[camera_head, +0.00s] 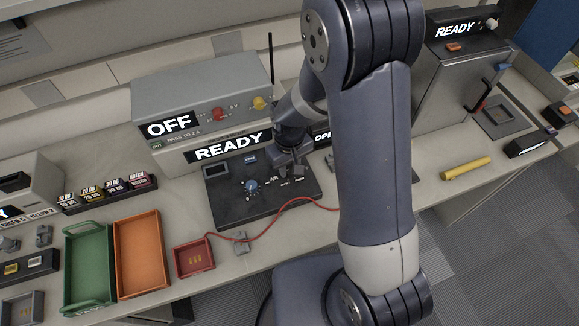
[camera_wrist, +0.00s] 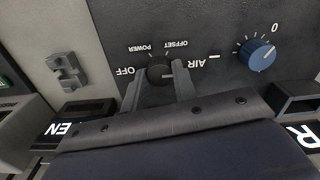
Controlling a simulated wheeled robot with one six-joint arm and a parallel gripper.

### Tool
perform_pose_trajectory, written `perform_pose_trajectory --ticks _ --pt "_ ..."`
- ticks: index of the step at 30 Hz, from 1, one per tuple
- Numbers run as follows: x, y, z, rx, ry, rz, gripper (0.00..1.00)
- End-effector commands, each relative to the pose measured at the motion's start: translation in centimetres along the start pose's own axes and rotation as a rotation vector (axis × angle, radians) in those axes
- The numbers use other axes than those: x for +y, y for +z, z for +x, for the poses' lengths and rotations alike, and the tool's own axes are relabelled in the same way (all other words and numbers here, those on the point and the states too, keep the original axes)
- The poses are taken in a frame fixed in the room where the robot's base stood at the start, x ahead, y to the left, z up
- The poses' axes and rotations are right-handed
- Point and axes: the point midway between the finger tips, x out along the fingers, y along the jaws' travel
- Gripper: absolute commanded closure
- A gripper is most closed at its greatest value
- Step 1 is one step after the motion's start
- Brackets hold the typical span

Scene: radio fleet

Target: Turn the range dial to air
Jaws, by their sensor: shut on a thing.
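The range dial (camera_wrist: 160,73) is a small black knob on a dark panel (camera_head: 232,208), with the words OFF, OFFSET, POWER and AIR around it in the wrist view. My gripper (camera_wrist: 159,80) is shut on the dial, one finger on each side. A short pale mark shows on the dial on the side toward AIR, but I cannot tell exactly where it points. In the head view my gripper (camera_head: 287,168) is over the panel and hides the dial; the word AIR shows just beside it.
A blue knob (camera_wrist: 258,53) with a scale is on the same panel, also seen in the head view (camera_head: 250,186). A red cable crosses the panel's front. Green (camera_head: 67,270), orange (camera_head: 120,258) and red (camera_head: 180,262) trays stand left. A yellow cylinder (camera_head: 466,168) lies right.

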Motion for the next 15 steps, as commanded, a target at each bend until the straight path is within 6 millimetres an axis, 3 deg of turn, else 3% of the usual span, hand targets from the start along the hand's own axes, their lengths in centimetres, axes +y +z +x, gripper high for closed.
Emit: perform_pose_trajectory --ticks 5,6,13,15 --pt "0.00 -0.03 -0.06 0.001 0.000 0.002 0.96" --pt "0.00 -0.03 -0.06 0.001 0.000 0.001 0.72" --pt "0.00 -0.01 -0.04 0.000 0.000 0.000 0.53" --pt "0.00 -0.01 -0.03 0.000 0.000 0.000 0.51"
